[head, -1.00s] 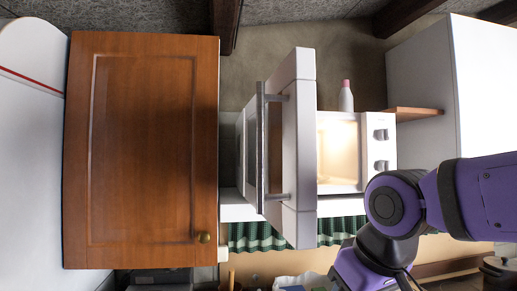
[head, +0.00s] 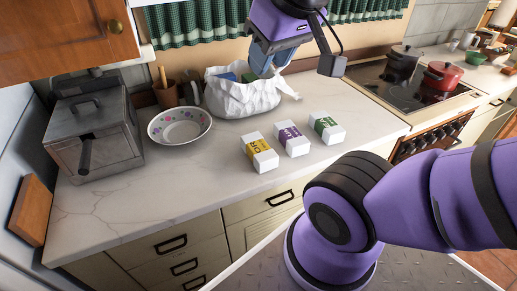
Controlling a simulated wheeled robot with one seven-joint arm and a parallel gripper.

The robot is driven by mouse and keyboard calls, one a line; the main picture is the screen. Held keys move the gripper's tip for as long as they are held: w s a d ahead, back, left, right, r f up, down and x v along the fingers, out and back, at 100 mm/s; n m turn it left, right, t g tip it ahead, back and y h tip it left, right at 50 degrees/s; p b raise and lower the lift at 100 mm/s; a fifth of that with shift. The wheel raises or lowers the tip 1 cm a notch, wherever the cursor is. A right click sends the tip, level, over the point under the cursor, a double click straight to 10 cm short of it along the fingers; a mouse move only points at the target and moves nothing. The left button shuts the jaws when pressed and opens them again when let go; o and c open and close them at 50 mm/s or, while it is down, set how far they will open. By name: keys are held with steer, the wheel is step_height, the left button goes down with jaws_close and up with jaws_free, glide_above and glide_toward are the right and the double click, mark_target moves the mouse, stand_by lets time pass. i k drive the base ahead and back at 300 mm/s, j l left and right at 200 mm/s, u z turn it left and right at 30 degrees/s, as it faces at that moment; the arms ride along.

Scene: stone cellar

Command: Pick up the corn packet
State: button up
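The corn packet (head: 260,153) is a small white box with a yellow band that reads partly as "COR". It stands on the light marble counter (head: 187,187), leftmost of a row of three similar packets. My gripper (head: 266,67) hangs behind and above the row, by the white bag, clear of the corn packet. Its fingers overlap the bag in the picture, and I cannot tell whether they are open or shut.
A purple-banded packet (head: 292,139) and a green-banded packet (head: 326,127) stand right of it. The crumpled white bag (head: 240,101) holds boxes. A bowl (head: 178,139) and metal box (head: 90,133) are left; a hob with pots (head: 443,78) is right. Front counter is clear.

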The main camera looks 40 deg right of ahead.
mark_target(264, 157)
steer(key=j+z, duration=0.2)
steer(key=z, duration=0.3)
steer(key=j+z, duration=0.2)
steer(key=z, duration=0.25)
steer(key=j+z, duration=0.15)
steer(key=z, duration=0.35)
steer(key=j+z, duration=0.2)
steer(key=z, duration=0.25)
steer(key=k+j+z, duration=0.25)
steer(key=k+j, duration=0.15)
steer(key=j, duration=0.25)
steer(key=k+j+z, duration=0.25)
steer(key=k+j, duration=0.25)
